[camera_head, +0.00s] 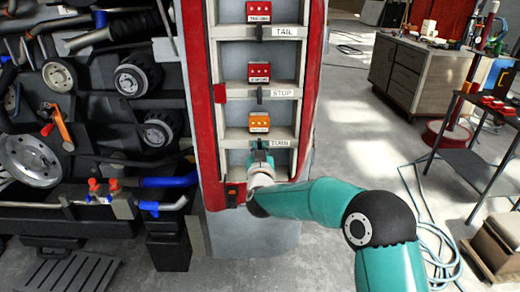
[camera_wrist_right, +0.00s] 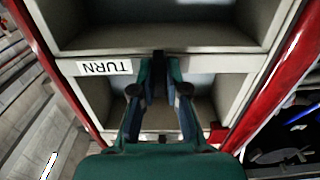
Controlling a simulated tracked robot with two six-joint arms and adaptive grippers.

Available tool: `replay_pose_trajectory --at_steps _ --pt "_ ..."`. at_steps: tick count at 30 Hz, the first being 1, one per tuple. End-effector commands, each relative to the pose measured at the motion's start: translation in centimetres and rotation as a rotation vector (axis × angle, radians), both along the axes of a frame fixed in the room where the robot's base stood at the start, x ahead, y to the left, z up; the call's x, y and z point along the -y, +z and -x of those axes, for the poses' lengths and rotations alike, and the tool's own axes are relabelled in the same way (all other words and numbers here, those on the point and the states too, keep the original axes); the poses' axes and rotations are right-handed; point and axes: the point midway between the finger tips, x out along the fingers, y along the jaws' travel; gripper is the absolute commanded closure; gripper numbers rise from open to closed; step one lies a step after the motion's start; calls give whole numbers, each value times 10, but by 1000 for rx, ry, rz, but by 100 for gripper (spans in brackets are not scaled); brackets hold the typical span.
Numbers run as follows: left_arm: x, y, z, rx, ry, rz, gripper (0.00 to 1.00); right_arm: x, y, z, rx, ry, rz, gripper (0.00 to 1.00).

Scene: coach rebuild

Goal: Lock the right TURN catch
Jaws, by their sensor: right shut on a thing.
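The orange TURN lamp (camera_head: 259,121) sits in the lowest of the labelled bays of the red-framed rack, above the shelf edge with the TURN label (camera_head: 280,143). That label shows upside down in the right wrist view (camera_wrist_right: 104,67). My right gripper (camera_head: 261,158) reaches this shelf edge from below. In the right wrist view its two fingers (camera_wrist_right: 159,78) are closed around the small dark TURN catch (camera_wrist_right: 158,60), which looks in line with the fingers. The fingers hide much of the catch. My left gripper is not in view.
Above are the red STOP lamp (camera_head: 258,72) with its dark catch (camera_head: 260,96) and the red TAIL lamp (camera_head: 258,12). Wheels and hoses fill the dark wall (camera_head: 100,130) at left. A black side table (camera_head: 478,140) and a hose (camera_head: 435,235) are at right.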

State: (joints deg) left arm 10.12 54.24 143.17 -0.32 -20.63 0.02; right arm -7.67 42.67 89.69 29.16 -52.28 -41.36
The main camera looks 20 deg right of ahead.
Motion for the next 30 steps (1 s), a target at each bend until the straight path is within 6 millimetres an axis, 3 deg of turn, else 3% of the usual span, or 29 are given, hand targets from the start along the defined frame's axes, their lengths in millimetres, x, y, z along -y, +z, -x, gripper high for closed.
replay_pose_trajectory --at_steps 2,3,8,20,26,30 --pt "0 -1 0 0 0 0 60 -2 -9 1 -20 5 0 100" --pt "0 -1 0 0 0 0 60 -2 -9 1 -20 5 0 85" --pt "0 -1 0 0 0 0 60 -1 -7 1 -15 3 0 61" --pt "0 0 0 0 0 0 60 -2 -2 5 -5 2 0 61" --pt "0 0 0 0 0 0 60 -8 -2 26 -7 3 1 61" --pt "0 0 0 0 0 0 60 -16 -3 51 -8 4 0 61"
